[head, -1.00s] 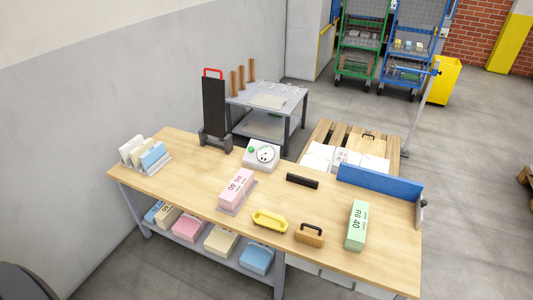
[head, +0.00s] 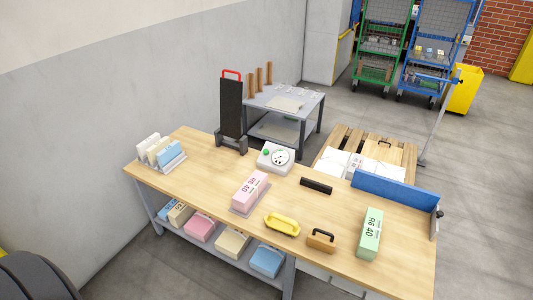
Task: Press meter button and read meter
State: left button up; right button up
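The meter (head: 277,158) is a white box with a round dial face near the back edge of the wooden workbench (head: 203,176). Its green button (head: 266,152) sits at the left of the dial. The dial's reading is too small to make out. Neither of my grippers shows in the head view.
A pink block (head: 249,190) marked R6 40 lies in front of the meter. A black bar (head: 316,185), yellow tray (head: 282,224), handled wooden block (head: 321,240) and green block (head: 369,234) lie to the right. A card rack (head: 168,158) stands at left; a black upright hand truck (head: 231,110) stands behind.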

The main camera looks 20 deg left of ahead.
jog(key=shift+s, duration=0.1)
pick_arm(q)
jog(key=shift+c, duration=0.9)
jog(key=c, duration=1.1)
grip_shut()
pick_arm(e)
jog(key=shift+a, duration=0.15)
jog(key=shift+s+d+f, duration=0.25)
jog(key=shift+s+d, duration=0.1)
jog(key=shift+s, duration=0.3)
